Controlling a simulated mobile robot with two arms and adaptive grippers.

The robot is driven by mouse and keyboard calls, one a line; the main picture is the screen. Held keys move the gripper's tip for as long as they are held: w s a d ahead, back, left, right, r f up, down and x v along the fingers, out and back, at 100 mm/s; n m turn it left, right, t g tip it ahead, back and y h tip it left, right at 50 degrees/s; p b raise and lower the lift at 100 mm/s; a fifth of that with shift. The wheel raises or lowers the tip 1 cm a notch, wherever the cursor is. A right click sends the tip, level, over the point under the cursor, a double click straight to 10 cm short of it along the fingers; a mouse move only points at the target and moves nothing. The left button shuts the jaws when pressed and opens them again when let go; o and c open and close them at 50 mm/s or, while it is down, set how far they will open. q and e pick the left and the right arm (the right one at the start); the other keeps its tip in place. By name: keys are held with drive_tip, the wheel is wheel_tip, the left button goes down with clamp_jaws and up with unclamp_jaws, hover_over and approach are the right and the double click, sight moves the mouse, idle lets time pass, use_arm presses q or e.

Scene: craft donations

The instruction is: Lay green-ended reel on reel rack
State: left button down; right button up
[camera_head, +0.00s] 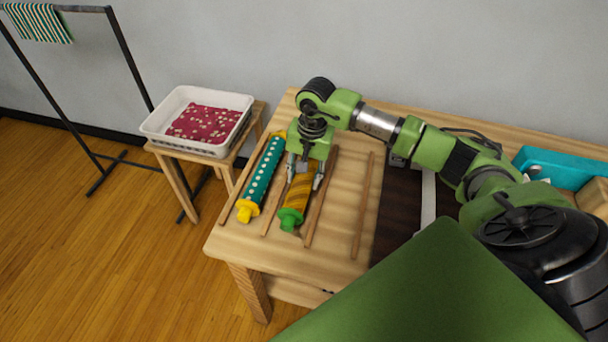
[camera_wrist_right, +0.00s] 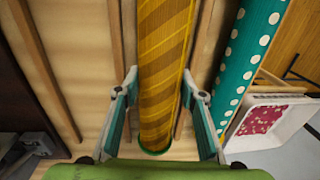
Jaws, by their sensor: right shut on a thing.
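The green-ended reel (camera_head: 298,197), wound in mustard cloth with darker stripes, lies lengthwise between two wooden strips of the reel rack (camera_head: 363,205). Its near green end (camera_head: 290,219) points toward the table's front edge. My right gripper (camera_head: 304,180) comes down over the reel with a finger on each side, shut on it. The wrist view shows the reel (camera_wrist_right: 163,60) between the fingers (camera_wrist_right: 160,98), roughly parallel to the strips. I cannot tell whether the reel bears fully on the rack. My left gripper is not in view.
A teal white-dotted reel with yellow ends (camera_head: 262,178) lies in the rack slot to the left. The slot to the right is empty. A white basket with red spotted cloth (camera_head: 197,95) stands on a small stool. A teal bin (camera_head: 560,168) is at the far right.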

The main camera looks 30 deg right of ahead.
idle(0.4)
drive_tip(key=o, duration=1.4)
drive_tip(key=shift+r, duration=0.1)
drive_tip(key=r, duration=0.8)
drive_tip(key=s+r, duration=0.1)
drive_tip(key=r, duration=0.2)
drive_tip(key=shift+d+r, duration=0.4)
